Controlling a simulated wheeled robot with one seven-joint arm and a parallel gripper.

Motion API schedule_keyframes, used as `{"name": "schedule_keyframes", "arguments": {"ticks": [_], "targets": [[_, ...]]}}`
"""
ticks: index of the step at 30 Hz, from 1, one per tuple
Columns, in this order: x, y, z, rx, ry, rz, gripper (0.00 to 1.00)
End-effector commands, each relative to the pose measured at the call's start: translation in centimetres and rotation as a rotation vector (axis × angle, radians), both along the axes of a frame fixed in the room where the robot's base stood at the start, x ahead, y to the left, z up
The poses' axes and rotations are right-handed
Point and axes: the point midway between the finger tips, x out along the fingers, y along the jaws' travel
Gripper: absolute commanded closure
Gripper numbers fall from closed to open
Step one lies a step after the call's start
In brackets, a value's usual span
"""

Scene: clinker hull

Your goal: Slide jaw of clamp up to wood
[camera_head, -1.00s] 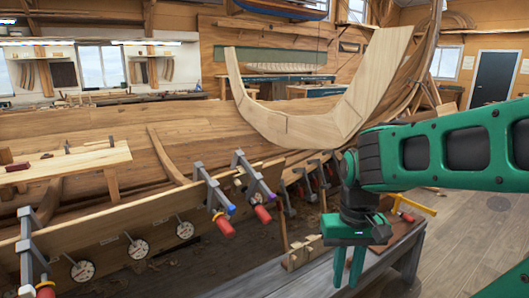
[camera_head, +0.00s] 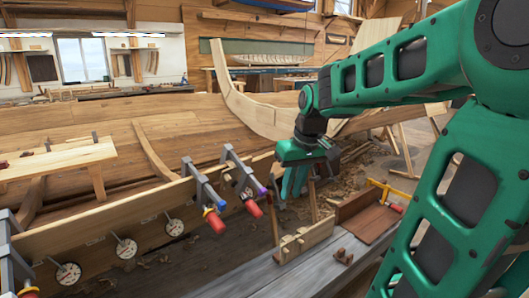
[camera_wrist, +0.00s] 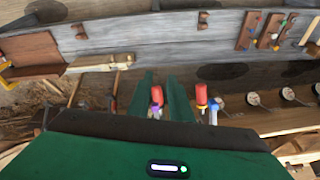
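Two grey bar clamps with red handles sit side by side on the plank edge in the head view. The left one (camera_head: 202,187) has a blue collar; the right one (camera_head: 240,176) has a purple collar. My gripper (camera_head: 289,194) points down just right of the purple-collared clamp, its fingers a little apart and empty. In the wrist view, the purple-collared red handle (camera_wrist: 156,96) shows between my fingers (camera_wrist: 162,84), beyond them. The blue-collared clamp's handle (camera_wrist: 202,96) is right of the fingers. The jaws' contact with the wood is too small to tell.
Another clamp (camera_head: 12,262) stands at the far left. Round dials (camera_head: 174,227) line the plank. A grey bench (camera_head: 262,280) in front carries wood blocks (camera_head: 303,240), a brown board (camera_head: 370,223) and a yellow clamp (camera_head: 393,191). The curved hull timber (camera_head: 255,112) rises behind.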

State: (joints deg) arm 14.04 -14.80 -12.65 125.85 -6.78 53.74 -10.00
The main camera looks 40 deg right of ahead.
Motion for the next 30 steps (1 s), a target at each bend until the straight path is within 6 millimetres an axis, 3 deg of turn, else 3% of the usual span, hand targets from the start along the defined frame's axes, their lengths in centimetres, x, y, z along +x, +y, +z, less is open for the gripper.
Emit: {"name": "schedule_keyframes", "arguments": {"ticks": [1, 3, 6, 9, 17, 30], "targets": [[2.9, -0.6, 1.2, -0.014, -0.035, 0.048, 0.81], [6.3, -1.1, 2.7, -0.034, -0.085, 0.122, 0.81], [10.2, -1.4, 4.5, -0.06, -0.143, 0.209, 0.81], [12.7, -1.6, 5.6, -0.077, -0.181, 0.266, 0.81], [14.4, -1.5, 5.6, -0.086, -0.203, 0.302, 0.81], [16.3, -1.3, 1.6, -0.086, -0.2, 0.301, 0.81]]}}
